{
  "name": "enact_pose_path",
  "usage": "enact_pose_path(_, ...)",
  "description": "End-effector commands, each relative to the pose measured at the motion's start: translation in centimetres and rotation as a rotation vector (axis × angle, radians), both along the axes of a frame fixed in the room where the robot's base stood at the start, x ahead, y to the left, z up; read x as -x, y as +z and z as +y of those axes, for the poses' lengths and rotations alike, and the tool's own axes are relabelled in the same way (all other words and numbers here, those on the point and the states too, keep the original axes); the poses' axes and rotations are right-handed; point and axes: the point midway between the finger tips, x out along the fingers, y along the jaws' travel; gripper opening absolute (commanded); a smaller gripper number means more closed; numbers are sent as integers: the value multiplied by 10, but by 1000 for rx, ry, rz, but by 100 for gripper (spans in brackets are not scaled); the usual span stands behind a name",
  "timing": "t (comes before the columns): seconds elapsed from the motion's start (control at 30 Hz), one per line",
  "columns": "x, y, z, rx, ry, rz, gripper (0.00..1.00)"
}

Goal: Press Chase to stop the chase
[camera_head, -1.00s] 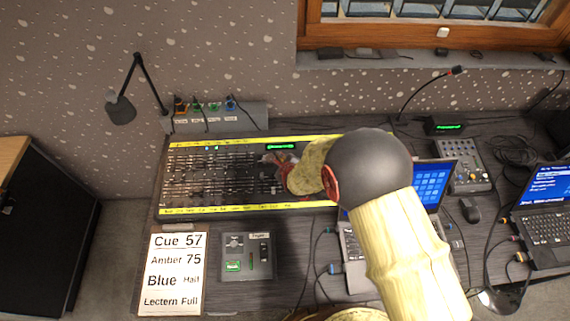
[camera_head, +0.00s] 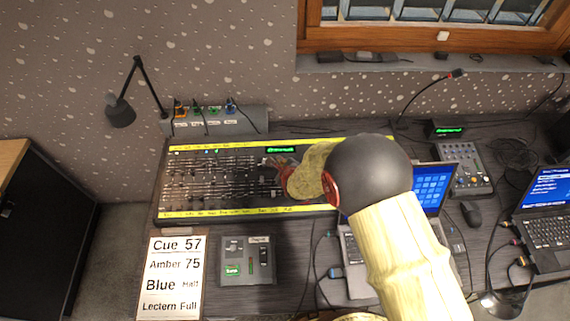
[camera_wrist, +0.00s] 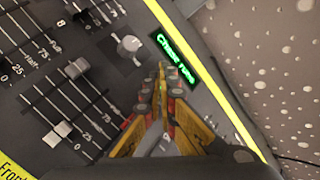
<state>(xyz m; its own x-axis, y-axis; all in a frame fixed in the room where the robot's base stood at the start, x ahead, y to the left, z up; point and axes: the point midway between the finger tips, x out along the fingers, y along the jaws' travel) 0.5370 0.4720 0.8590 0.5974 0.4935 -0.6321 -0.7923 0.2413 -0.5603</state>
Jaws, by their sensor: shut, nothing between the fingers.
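The lighting desk (camera_head: 163,190) is a dark fader board with yellow strips along its edges. Its small green display (camera_head: 281,150) is lit; in the wrist view the display (camera_wrist: 175,59) seems to read "Chase runs". My gripper (camera_head: 270,162) is over the right part of the desk, just below the display in the head view. In the wrist view my gripper (camera_wrist: 161,80) is shut and empty, its tips beside the display, low over the panel. I see no button marked Chase; the panel under the fingers is hidden.
Several faders (camera_wrist: 62,131) lie left of my fingers. A cue card (camera_head: 175,275) and a small grey box (camera_head: 248,262) lie in front of the desk. A laptop (camera_head: 432,187) and a small mixer (camera_head: 461,165) stand to the right. A lamp (camera_head: 120,110) stands behind left.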

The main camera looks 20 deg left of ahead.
Motion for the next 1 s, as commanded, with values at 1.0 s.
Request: enact_pose_path(1.0, 0, -9, 0, 0, 0, 0, 0)
